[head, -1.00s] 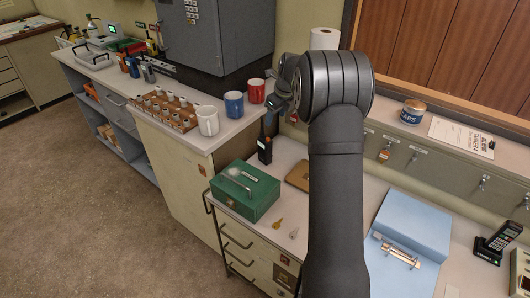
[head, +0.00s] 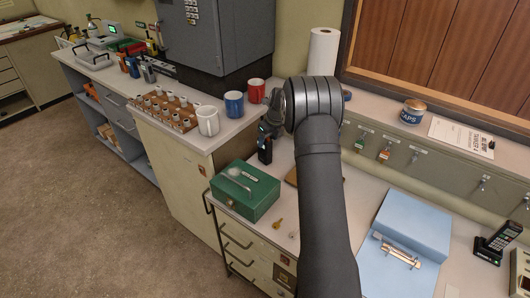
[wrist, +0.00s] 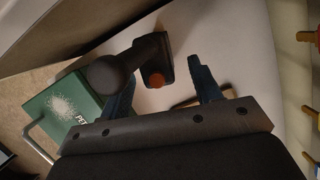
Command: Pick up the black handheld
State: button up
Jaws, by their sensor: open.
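The black handheld (head: 265,153) stands upright on the desk, between the green box and the counter with the mugs. In the wrist view the black handheld (wrist: 152,48) shows from above, with a thick dark stub rising towards the camera and an orange-red knob on top. My gripper (head: 268,128) is at the handheld's top in the head view and partly covers it. In the wrist view my gripper (wrist: 165,82) is open, its two blue-grey fingers apart, with the handheld's top near the left finger. I cannot tell whether they touch.
The green box (head: 246,196) is close by on the left and also shows in the wrist view (wrist: 62,108). Red (head: 256,90), blue (head: 234,104) and white mugs (head: 207,120) stand on the higher counter behind. A cordless phone (head: 497,240) is far right.

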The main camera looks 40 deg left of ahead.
jog(key=x, duration=0.5)
jog(key=shift+s+a, duration=0.1)
jog(key=shift+a, duration=0.1)
jog(key=shift+r, duration=0.1)
grip_shut()
